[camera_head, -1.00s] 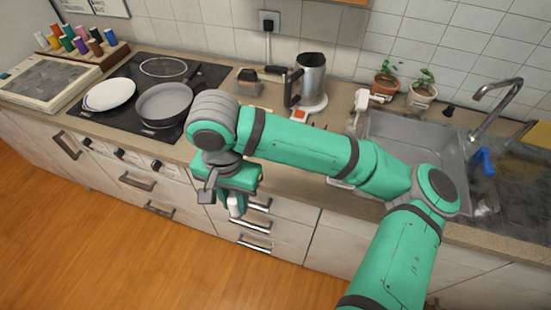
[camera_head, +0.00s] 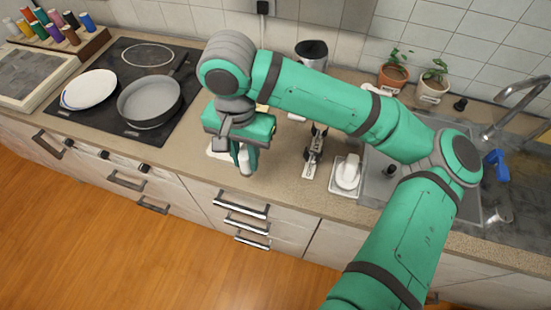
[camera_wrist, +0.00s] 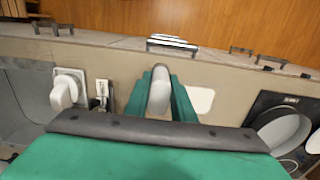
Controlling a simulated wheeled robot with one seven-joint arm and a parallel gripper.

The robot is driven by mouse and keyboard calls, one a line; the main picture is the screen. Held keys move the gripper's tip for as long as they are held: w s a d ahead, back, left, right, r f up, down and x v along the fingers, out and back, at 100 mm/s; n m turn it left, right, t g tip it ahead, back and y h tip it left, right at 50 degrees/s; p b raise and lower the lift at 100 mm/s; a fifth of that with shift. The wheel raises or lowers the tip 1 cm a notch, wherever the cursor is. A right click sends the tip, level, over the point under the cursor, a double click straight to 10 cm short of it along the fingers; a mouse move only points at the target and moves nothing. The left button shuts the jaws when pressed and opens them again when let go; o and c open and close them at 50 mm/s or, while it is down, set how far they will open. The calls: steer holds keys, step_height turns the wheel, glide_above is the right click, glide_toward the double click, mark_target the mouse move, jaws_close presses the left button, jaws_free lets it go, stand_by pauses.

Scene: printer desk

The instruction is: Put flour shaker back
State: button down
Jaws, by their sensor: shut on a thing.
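The flour shaker is a small whitish rounded piece (camera_head: 244,163), mostly hidden by my fingers in the head view. In the wrist view it shows as a pale rounded shape (camera_wrist: 159,92) between the two green fingers. My gripper (camera_head: 246,160) is shut on it and points down near the counter's front edge. A white flat pad (camera_head: 217,152) shows on the counter just left of my gripper, partly hidden by it. The wrist view shows this pad (camera_wrist: 201,99) beside the right finger. I cannot tell how high the shaker is above the counter.
A white object on a square tray (camera_head: 345,187) stands right of my gripper, with a dark-and-white tool (camera_head: 315,152) beside it. A pan (camera_head: 150,103) and a white plate (camera_head: 90,88) sit on the black hob (camera_head: 128,56). The sink (camera_head: 381,190) is at right.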

steer(key=w+d+f, duration=0.1)
steer(key=d+f, duration=0.1)
steer(key=w+d+f, duration=0.4)
steer(key=f, duration=0.1)
steer(key=shift+w, duration=0.2)
steer(key=shift+w+d+f, duration=0.1)
steer(key=shift+f, duration=0.8)
steer(key=shift+w+d+f, duration=0.1)
steer(key=shift+f, duration=0.8)
steer(key=shift+f, duration=0.1)
steer(key=c, duration=1.5)
jaws_free()
step_height(320, 180, up, 12)
steer(key=shift+r, duration=0.1)
